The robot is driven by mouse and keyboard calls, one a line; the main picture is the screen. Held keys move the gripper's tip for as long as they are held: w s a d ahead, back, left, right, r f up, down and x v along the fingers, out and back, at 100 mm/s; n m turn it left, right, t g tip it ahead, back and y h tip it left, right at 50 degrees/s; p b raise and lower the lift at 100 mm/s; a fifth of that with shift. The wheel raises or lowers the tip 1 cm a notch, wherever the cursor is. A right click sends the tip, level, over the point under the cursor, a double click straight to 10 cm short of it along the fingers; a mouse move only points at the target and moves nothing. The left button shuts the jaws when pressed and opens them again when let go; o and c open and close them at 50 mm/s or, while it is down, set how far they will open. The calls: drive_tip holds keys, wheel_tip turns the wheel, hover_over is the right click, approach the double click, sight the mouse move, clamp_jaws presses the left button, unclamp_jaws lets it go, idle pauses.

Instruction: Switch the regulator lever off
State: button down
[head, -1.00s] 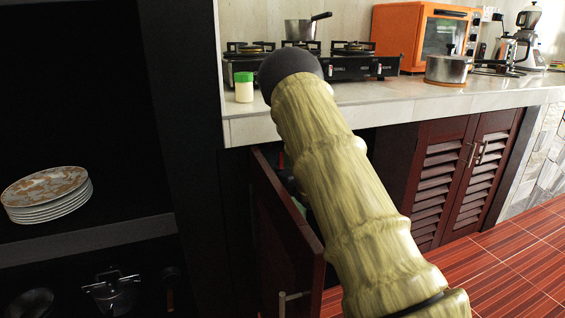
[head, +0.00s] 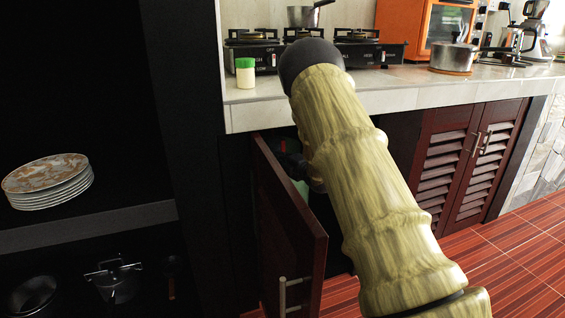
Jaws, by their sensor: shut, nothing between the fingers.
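The open cupboard under the counter holds a pale green object (head: 303,189), perhaps a gas cylinder, mostly hidden behind my arm. A small red part (head: 284,147) shows above it in the dark; I cannot tell whether it is the regulator lever. My gripper (head: 288,162) looks like the dark shape inside the cupboard opening, beside the red part and above the green object. It is shut and holds nothing. Its fingertips are too dark and small to tell whether they touch anything. My thick arm covers the right part of the opening.
The cupboard's red-brown door (head: 290,235) stands open, left of my arm. The stone counter (head: 400,97) above carries a gas stove (head: 385,54), a green-capped jar (head: 245,74) and a pot (head: 451,57). A dark shelf on the left holds plates (head: 50,183).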

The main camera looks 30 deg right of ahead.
drive_tip(key=shift+w+d+b, duration=0.55)
drive_tip(key=shift+w+b, duration=0.15)
drive_tip(key=shift+w, duration=0.15)
drive_tip(key=shift+w+d+b, duration=0.55)
drive_tip(key=shift+w+b, duration=0.2)
drive_tip(key=shift+w, duration=0.1)
drive_tip(key=shift+w+d+b, duration=0.55)
drive_tip(key=shift+w+b, duration=0.15)
drive_tip(key=shift+w, duration=0.15)
drive_tip(key=shift+a+r, duration=0.1)
